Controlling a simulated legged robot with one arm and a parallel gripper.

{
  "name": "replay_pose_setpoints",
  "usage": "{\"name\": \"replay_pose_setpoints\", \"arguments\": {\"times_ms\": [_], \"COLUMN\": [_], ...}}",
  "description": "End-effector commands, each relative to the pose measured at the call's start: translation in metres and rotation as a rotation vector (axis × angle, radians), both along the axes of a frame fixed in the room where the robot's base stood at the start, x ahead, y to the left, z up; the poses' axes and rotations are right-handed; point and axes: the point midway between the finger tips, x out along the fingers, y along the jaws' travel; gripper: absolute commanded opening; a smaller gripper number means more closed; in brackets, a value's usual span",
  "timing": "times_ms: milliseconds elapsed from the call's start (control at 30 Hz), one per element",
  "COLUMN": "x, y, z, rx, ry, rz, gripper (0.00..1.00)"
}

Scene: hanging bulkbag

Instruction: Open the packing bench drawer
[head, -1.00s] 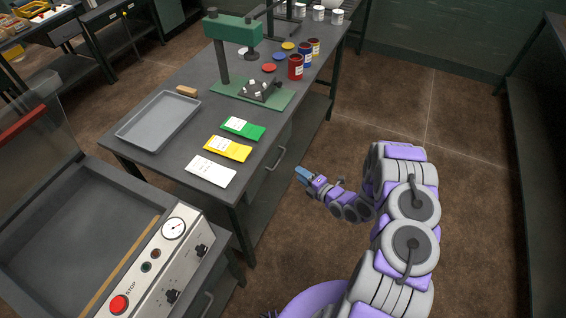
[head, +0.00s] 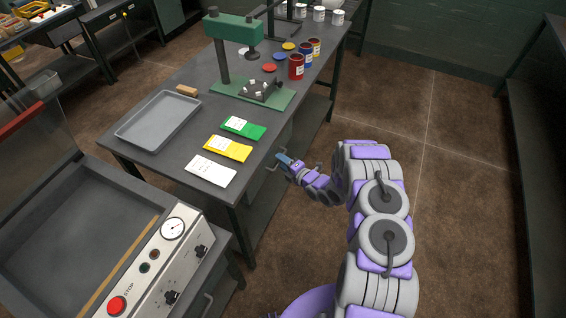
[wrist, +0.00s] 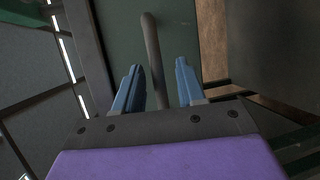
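The packing bench (head: 165,158) has a dark top, and its drawer front faces right, toward my arm. The drawer's bar handle (head: 272,164) is partly hidden by my gripper (head: 284,160) in the head view. In the wrist view the grey handle (wrist: 153,55) runs between the two blue fingers of my gripper (wrist: 160,85), in front of the green drawer front (wrist: 180,30). The fingers are apart, with a gap visible on both sides of the handle. The drawer looks shut.
On the bench are a grey tray (head: 157,121), white (head: 211,169), yellow (head: 228,149) and green (head: 243,128) packets, a green press (head: 233,30) and several cans. A machine with a control panel (head: 160,265) stands at front left. The floor (head: 450,200) right of my arm is clear.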

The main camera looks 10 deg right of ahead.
Motion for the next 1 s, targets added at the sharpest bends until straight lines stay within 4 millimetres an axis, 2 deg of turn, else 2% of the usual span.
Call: {"name": "replay_pose_setpoints", "arguments": {"times_ms": [67, 467, 1000], "x": [0.0, 0.0, 0.0007], "y": [-0.0001, -0.0004, -0.0004], "z": [0.0001, -0.0004, -0.0025], "rx": [0.0, -0.001, 0.0], "ry": [0.0, 0.001, 0.004], "rz": [0.0, 0.0, -0.001], "gripper": [0.38, 0.0, 0.0]}}
